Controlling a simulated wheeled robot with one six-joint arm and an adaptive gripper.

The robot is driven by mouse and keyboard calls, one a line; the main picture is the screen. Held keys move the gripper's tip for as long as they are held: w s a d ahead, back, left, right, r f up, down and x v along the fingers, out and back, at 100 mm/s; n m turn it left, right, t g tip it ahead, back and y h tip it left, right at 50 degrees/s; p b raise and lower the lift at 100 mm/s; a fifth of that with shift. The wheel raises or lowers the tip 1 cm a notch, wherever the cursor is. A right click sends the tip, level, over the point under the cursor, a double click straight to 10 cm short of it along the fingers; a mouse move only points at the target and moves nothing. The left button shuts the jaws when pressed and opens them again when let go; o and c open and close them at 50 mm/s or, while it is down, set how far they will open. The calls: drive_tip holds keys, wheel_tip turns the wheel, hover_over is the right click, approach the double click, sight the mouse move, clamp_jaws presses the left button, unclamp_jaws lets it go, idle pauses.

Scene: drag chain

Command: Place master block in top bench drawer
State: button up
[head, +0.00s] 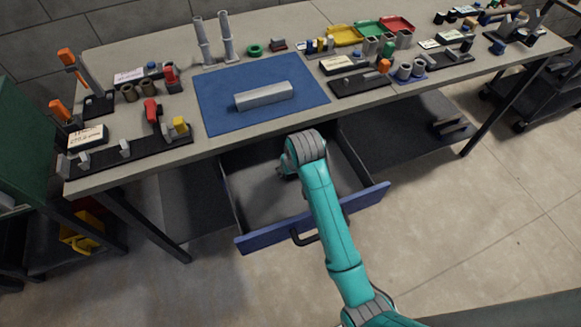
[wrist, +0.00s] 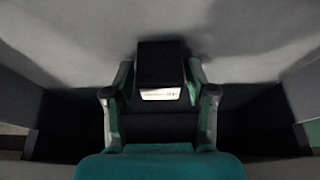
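The top bench drawer (head: 262,236) is pulled out under the bench, with a blue front and a grey inside. My arm reaches down into it, and its wrist hides most of my gripper in the head view. In the wrist view my gripper (wrist: 160,78) points at the pale drawer floor. A dark block with a small white label, which I take to be the master block (wrist: 161,58), sits between its fingers. Both fingers appear to touch the block's sides. I cannot tell whether the block rests on the floor. The head view does not show it clearly.
A blue mat (head: 220,105) with a silver bar (head: 263,96) lies on the bench (head: 130,178) above the drawer. Tool stands, cylinders and coloured trays (head: 369,27) crowd the bench top. The drawer is otherwise largely empty. Side walls show in the wrist view.

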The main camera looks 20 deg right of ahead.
drive_tip(key=shift+r, duration=0.1)
drive_tip(key=v, duration=1.2)
idle(0.5)
